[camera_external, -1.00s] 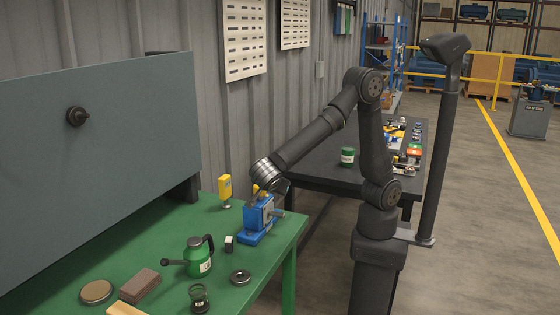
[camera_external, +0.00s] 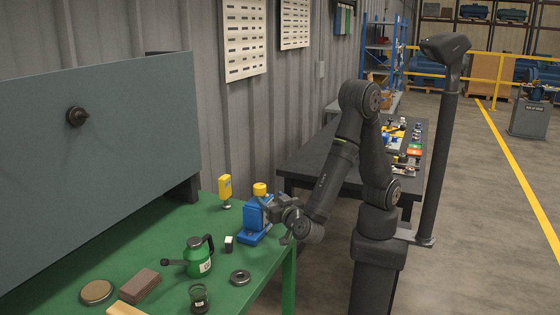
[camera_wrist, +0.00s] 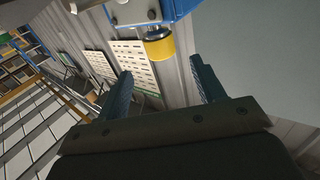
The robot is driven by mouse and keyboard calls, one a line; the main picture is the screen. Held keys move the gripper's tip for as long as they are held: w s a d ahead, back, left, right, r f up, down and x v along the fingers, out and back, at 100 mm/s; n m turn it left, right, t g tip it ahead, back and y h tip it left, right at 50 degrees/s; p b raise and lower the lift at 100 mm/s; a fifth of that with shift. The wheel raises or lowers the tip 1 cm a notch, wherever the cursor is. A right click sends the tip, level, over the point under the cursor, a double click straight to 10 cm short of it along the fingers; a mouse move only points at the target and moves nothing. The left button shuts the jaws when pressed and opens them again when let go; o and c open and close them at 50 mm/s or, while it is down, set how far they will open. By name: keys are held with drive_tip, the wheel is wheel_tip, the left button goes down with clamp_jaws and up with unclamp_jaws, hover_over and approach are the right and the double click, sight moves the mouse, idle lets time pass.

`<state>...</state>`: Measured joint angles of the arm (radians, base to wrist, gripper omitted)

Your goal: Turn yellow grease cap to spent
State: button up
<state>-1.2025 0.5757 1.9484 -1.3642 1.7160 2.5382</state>
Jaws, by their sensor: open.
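The yellow grease cap (camera_external: 260,188) sits on top of the blue stand (camera_external: 256,222) near the right end of the green bench. In the wrist view the yellow cap (camera_wrist: 160,48) is below the blue body (camera_wrist: 172,8), just beyond the fingertips and roughly centred between them. My gripper (camera_external: 270,209) is low at the right side of the blue stand, pointing left. In the wrist view its two fingers (camera_wrist: 160,69) are apart with nothing between them. The external view does not show clearly whether the gripper touches the stand. No cap marking is readable.
A yellow device (camera_external: 225,188) stands left of the blue stand. A small block (camera_external: 229,243), green can (camera_external: 199,257), metal ring (camera_external: 240,277) and dark cup (camera_external: 199,298) are on the green bench (camera_external: 262,270). A dark table (camera_external: 310,170) is behind my arm.

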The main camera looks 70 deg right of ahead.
sight(257, 187)
drive_tip(key=x, duration=1.1)
drive_tip(key=shift+w, duration=0.1)
drive_tip(key=c, duration=1)
